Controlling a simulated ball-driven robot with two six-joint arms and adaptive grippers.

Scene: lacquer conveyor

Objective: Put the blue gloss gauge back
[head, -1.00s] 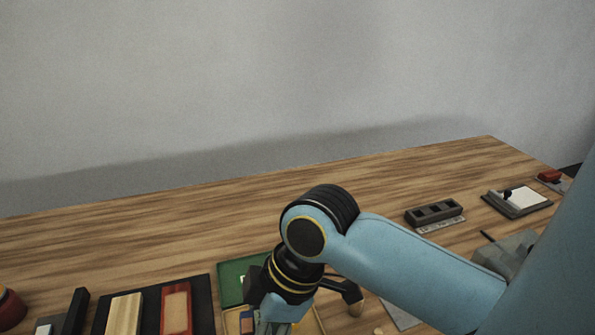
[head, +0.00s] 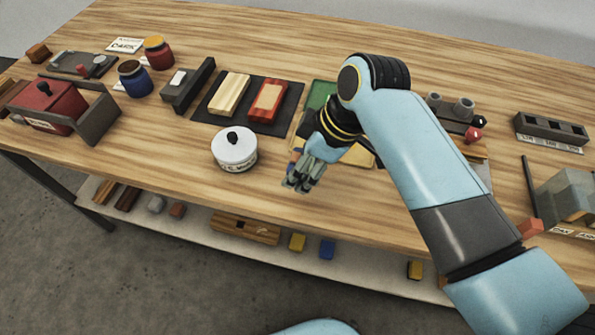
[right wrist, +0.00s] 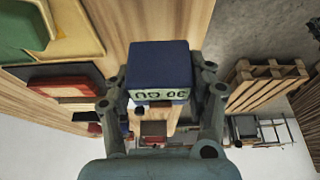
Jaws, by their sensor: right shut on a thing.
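The blue gloss gauge (right wrist: 160,72) is a dark blue block with a pale label reading "30 GU", seen upside down in the right wrist view. My right gripper (right wrist: 162,98) is shut on it, one finger on each side. In the head view my right gripper (head: 297,180) is over the front part of the table, just in front of a shallow tan tray (head: 362,156). The gauge in its fingers is not clear there. A small blue patch shows at the tray's left end, partly hidden by my wrist. My left gripper is not in view.
A white lidded pot (head: 234,152) stands left of my right gripper. Behind it a black mat (head: 290,118) holds a wooden block and a red block (head: 267,100). A green panel (head: 320,93) lies behind my wrist.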

